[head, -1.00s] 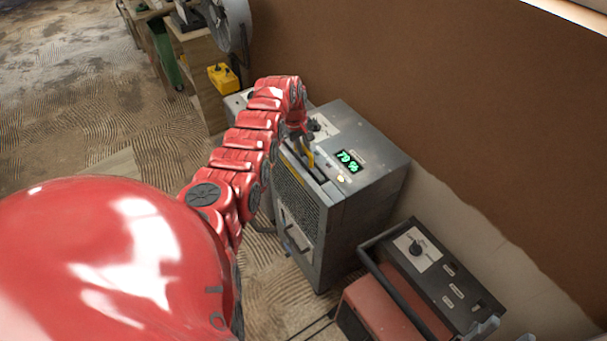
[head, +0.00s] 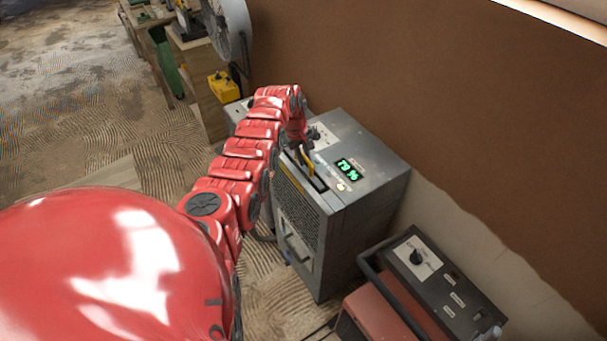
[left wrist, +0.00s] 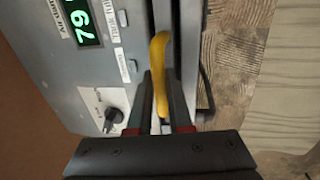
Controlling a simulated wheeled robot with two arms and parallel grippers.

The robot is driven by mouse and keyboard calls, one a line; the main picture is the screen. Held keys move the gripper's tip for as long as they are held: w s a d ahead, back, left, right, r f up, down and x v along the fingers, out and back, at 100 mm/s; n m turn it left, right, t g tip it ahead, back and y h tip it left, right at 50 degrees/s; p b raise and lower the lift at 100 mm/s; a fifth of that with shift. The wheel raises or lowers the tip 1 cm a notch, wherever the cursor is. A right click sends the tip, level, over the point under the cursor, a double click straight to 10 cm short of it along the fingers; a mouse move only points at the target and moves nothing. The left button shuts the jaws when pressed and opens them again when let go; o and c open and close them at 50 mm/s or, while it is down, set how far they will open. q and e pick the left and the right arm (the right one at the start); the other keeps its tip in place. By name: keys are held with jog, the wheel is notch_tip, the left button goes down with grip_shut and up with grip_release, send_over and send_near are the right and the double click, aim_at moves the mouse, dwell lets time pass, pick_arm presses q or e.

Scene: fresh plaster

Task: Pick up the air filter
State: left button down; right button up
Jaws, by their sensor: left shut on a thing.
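The air filter shows as a yellow tab (head: 307,160) at the slot in the top of a grey machine. The rest of the filter cannot be made out and seems hidden in the slot. My left gripper (head: 303,152) reaches down to the tab from above. In the left wrist view the yellow tab (left wrist: 159,60) stands between the two dark fingers of my left gripper (left wrist: 161,98), which is shut on it. My right gripper is not in view.
The grey machine (head: 372,190) has a green lit display and a knob, and stands by the brown wall. A red and black machine (head: 440,285) stands close at its right. A yellow box (head: 224,85) and a fan (head: 230,30) are behind at the left.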

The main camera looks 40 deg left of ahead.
pick_arm(q)
jog(key=shift+r, duration=0.15)
jog(key=shift+w+a+r, duration=0.1)
jog(key=shift+w+r, duration=0.05)
jog(key=shift+r, duration=0.45)
notch_tip(320, 180, up, 27)
jog(key=shift+f+p, duration=0.2)
jog(key=shift+p, duration=0.15)
